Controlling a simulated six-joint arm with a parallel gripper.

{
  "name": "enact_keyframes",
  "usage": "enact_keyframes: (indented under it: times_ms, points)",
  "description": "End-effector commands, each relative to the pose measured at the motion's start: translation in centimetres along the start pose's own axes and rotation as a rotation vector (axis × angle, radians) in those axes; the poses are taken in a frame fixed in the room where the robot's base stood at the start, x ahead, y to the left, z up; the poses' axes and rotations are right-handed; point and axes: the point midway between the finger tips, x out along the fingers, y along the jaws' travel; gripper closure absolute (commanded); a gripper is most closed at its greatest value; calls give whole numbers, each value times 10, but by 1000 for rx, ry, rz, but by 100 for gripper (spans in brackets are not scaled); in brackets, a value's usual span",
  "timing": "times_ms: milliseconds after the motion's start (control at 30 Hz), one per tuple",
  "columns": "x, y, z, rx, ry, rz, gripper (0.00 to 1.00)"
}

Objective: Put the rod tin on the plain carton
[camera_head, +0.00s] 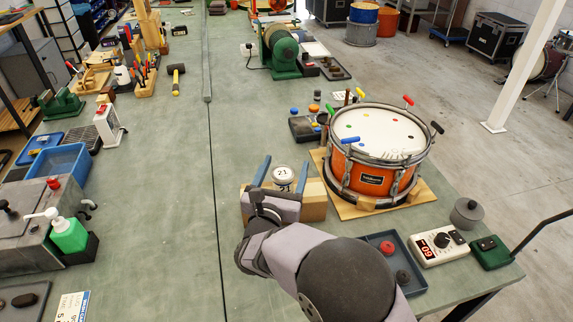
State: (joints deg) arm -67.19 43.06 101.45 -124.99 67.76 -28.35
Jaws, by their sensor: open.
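My gripper (282,163) is open, with one blue finger on each side of the tin. I cannot make out whether either finger touches it. The wrist hides much of the carton's front.
An orange drum (373,181) stands on a wooden board just right of the carton. A dark blue tray (409,282) with red and dark pieces and a white meter (437,246) lie at lower right. The green bench (165,210) is clear to the carton's left.

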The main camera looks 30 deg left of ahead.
Motion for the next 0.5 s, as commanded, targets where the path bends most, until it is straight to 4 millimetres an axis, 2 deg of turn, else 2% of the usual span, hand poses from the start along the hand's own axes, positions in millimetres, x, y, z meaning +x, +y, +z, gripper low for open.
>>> enact_keyframes:
  times_ms: [300, 500]
  points:
    - [-59, 2, -2, 0, -1, 5, 33]
    - [-87, 1, -1, -1, -1, 3, 33]
